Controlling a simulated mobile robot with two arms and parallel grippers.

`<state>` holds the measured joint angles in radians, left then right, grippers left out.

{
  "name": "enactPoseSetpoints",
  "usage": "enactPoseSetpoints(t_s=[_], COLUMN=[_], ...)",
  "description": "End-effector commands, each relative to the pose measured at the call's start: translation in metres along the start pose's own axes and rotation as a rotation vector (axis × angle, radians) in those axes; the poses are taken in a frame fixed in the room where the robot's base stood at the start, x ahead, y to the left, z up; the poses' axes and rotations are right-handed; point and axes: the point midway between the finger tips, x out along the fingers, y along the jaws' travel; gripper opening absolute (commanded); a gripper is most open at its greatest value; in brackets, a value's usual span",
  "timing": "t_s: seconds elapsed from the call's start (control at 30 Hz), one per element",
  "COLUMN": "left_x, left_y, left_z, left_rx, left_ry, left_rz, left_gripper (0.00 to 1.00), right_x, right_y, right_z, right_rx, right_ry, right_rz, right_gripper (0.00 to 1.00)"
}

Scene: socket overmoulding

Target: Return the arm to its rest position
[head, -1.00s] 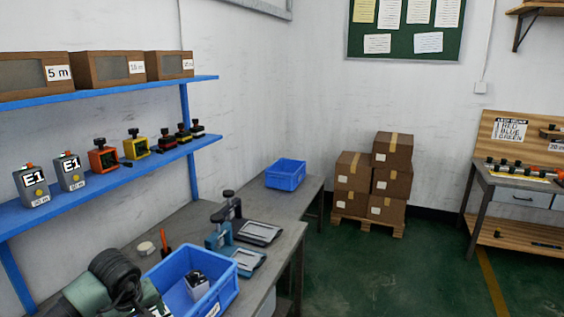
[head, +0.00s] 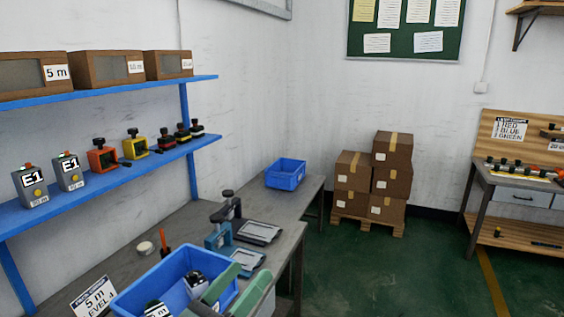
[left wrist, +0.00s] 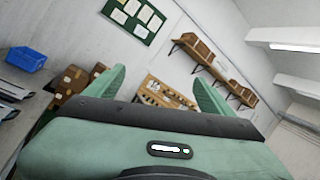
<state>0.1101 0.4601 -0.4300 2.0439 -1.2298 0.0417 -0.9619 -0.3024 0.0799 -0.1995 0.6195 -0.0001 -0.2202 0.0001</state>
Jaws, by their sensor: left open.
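My left gripper (head: 248,278) shows at the bottom of the head view as two green fingers, spread apart with nothing between them. The fingers overlap the near right part of the blue bin (head: 135,300) in the picture; the rest of the arm is cut off by the frame. In the left wrist view the same gripper (left wrist: 158,76) is open and empty, its fingers pointing out toward the room. My right gripper is in neither view.
Dark fixtures (head: 218,236) stand on the grey bench, with a second blue bin (head: 286,176) farther back. A blue shelf (head: 110,181) runs along the left wall.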

Motion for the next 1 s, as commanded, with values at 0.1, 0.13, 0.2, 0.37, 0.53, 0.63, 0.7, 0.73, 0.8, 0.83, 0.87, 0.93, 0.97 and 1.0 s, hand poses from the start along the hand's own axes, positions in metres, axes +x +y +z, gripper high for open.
enactPoseSetpoints(t_s=[0.1, 0.13, 0.2, 0.37, 0.53, 0.63, 0.7, 0.73, 0.8, 0.83, 0.87, 0.93, 0.97, 1.0], left_x=[-0.046, -0.062, -0.104, -0.202, -0.276, -0.305, -0.323, -0.33, -0.345, -0.35, -0.357, -0.37, -0.375, -0.379], left_y=[0.055, 0.07, 0.101, 0.128, 0.108, 0.09, 0.077, 0.071, 0.057, 0.051, 0.044, 0.029, 0.022, 0.026], left_z=[0.02, 0.018, 0.002, -0.062, -0.118, -0.14, -0.153, -0.157, -0.167, -0.171, -0.174, -0.181, -0.184, -0.195], left_rx=[-0.559, -0.695, -0.985, -1.492, -1.789, -1.888, -1.94, -1.96, -2.001, -2.014, -2.027, -2.052, -2.063, -2.062], left_ry=[-0.241, -0.299, -0.429, -0.68, -0.862, -0.935, -0.979, -0.998, -1.035, -1.05, -1.066, -1.101, -1.113, -1.121], left_rz=[0.316, 0.4, 0.593, 1.005, 1.341, 1.492, 1.588, 1.628, 1.717, 1.753, 1.792, 1.877, 1.914, 1.934], left_gripper=[0.83, 0.83, 0.83, 0.83, 0.83, 0.83, 0.83, 0.83, 0.83, 0.83, 0.83, 0.83, 0.83, 0.83], right_x=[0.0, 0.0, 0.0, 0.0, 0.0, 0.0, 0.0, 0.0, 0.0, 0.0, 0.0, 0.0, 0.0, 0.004], right_y=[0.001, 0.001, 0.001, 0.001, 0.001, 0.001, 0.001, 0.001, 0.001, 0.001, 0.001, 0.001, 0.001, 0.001], right_z=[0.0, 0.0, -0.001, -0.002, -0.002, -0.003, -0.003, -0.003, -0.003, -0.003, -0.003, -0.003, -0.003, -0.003], right_rx=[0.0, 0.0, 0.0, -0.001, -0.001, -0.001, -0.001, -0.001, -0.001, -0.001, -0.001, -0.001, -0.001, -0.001], right_ry=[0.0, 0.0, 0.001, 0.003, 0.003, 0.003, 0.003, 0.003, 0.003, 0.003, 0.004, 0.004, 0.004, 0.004], right_rz=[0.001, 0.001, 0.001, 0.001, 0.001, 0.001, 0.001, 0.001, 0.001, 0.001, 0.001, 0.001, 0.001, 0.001], right_gripper=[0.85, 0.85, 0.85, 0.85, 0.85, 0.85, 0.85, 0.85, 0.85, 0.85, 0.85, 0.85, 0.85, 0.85])
